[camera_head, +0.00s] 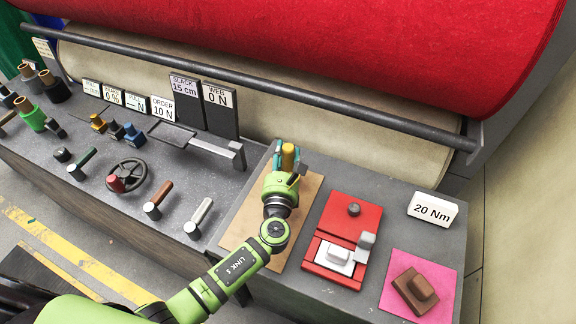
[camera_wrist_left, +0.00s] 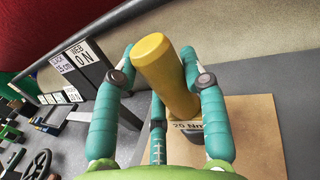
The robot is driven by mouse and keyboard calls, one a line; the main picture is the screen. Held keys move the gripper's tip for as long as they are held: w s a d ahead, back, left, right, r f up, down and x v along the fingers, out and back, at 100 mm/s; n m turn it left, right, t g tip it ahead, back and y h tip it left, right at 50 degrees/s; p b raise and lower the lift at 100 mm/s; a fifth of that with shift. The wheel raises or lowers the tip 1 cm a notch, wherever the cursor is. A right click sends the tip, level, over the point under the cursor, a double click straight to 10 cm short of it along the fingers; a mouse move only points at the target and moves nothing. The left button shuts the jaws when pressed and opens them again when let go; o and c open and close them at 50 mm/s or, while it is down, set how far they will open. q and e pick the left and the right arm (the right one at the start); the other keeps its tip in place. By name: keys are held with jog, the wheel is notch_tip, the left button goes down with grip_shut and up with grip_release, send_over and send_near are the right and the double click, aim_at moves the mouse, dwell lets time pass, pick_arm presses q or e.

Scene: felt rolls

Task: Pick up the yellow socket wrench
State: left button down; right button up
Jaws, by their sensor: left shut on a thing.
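The yellow socket wrench (camera_wrist_left: 165,75) stands between the teal fingers of my left gripper (camera_wrist_left: 162,85) in the left wrist view, its thick rounded end toward the camera. The fingers are closed around it. A "20 Nm" label shows behind its lower part. In the head view the yellow wrench (camera_head: 288,157) shows as a short piece between the fingers of my left gripper (camera_head: 288,160), over the far part of the tan board (camera_head: 247,222). The wrench's lower end is hidden, so I cannot tell whether it touches the board. My right gripper is not in view.
A red device (camera_head: 342,213) stands right of the board. A brown block (camera_head: 415,290) lies on a pink mat (camera_head: 442,265). A "20 Nm" sign (camera_head: 433,209) stands behind the mat. Levers and a handwheel (camera_head: 127,175) are on the left. A dark bar (camera_head: 300,95) runs below the red roll (camera_head: 340,40).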

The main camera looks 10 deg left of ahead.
aim_at(289, 148)
pick_arm(q)
jog(key=shift+r, duration=0.5)
jog(key=r, duration=0.2)
jog(key=d+r, duration=0.1)
jog(key=shift+s+r+p, duration=0.15)
jog(key=shift+r+p, duration=0.25)
jog(key=s+d+r+b, duration=0.1)
jog(key=s+d+r, duration=0.3)
jog(key=d, duration=0.5)
notch_tip(289, 148, up, 2)
jog(key=shift+d+r, duration=0.15)
jog(key=shift+d, duration=0.25)
